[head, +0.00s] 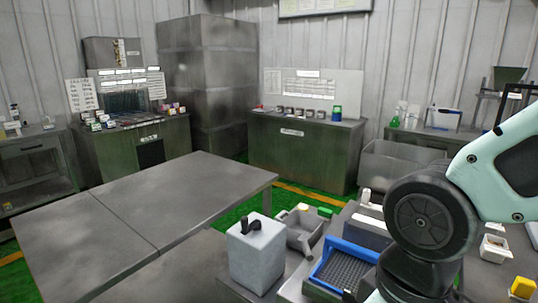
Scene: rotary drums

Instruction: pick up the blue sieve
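The blue sieve (345,268), a rectangular blue frame with a dark mesh bottom, lies at the lower middle right of the head view, on the grey work surface near me. Its right end is partly hidden behind my arm. My arm comes in from the right, with a large dark round joint above and to the right of the sieve. My gripper's fingers cannot be made out; the arm runs down out of the bottom edge of the picture.
A pale box-shaped container (256,255) with a black handle stands left of the sieve. A grey bin (304,233) sits just behind. A large, empty grey table (130,222) fills the left. Cabinets with small items line the back wall. Small trays (493,248) lie right of my arm.

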